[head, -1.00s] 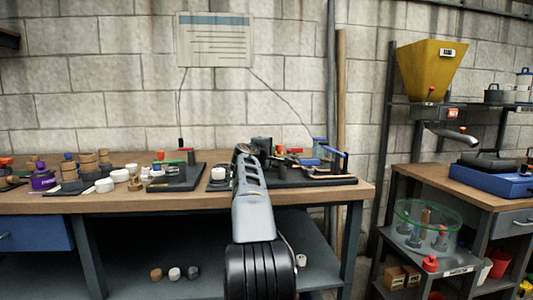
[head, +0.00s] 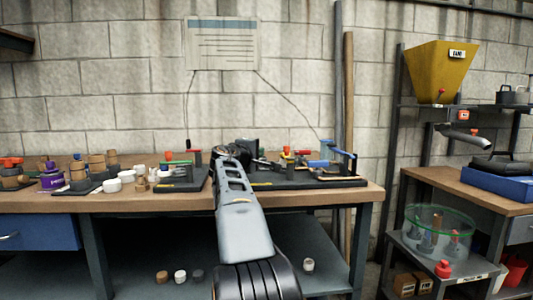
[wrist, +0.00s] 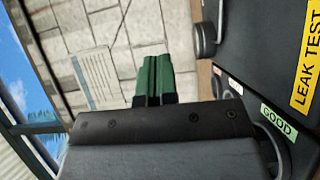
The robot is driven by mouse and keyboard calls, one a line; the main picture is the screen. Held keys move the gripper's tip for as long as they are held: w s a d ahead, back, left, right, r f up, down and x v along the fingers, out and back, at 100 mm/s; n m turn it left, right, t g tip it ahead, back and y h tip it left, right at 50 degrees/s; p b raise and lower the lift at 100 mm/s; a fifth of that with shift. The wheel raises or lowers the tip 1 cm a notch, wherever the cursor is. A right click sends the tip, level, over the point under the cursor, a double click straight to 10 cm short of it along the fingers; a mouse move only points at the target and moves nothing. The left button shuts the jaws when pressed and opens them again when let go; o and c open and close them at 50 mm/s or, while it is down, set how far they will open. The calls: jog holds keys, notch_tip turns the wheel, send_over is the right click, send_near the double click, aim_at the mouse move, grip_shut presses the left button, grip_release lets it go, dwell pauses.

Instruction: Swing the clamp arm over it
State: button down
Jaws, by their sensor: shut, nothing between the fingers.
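My gripper (wrist: 152,78) shows in the wrist view as two green fingers pressed together with nothing between them. In the head view my arm reaches over the bench and hides the gripper's tips. Just right of the arm is a dark fixture (head: 300,181) with small coloured parts and a blue lever (head: 338,151) at its right end. Left of the arm is a smaller dark fixture (head: 186,182) with a red-and-green lever (head: 179,162). I cannot tell which lever is the clamp arm, or what lies under it. In the wrist view no clamp arm is clear.
The wooden bench (head: 300,200) holds several round caps and brown pieces at left. In the wrist view a black panel (wrist: 275,50) marked LEAK TEST and GOOD is close on the right. A shelf cart (head: 470,190) with a yellow hopper (head: 440,72) stands right.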

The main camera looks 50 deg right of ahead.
jog(key=shift+v, duration=2.2)
jog(key=shift+w, duration=0.15)
jog(key=s+a+r+m+t+y+p, duration=0.15)
jog(key=a+y+p, duration=0.35)
jog(key=a+p, duration=0.55)
jog(key=s+a+r+n+y+p, duration=0.15)
jog(key=a+y+p, duration=0.25)
jog(key=a+p, duration=0.65)
jog(key=s+a+r+m+g+y+p, duration=0.1)
jog(key=s+a+y+p, duration=0.3)
jog(key=a+p, duration=0.3)
jog(key=s+a+m+g+y+p, duration=0.1)
jog(key=s+a+y+p, duration=0.3)
jog(key=s+a+p, duration=0.3)
jog(key=a+p, duration=0.1)
jog(key=p, duration=0.4)
jog(key=shift+s+a+r+m, duration=0.3)
jog(key=shift+a+r, duration=0.05)
jog(key=shift+g, duration=0.25)
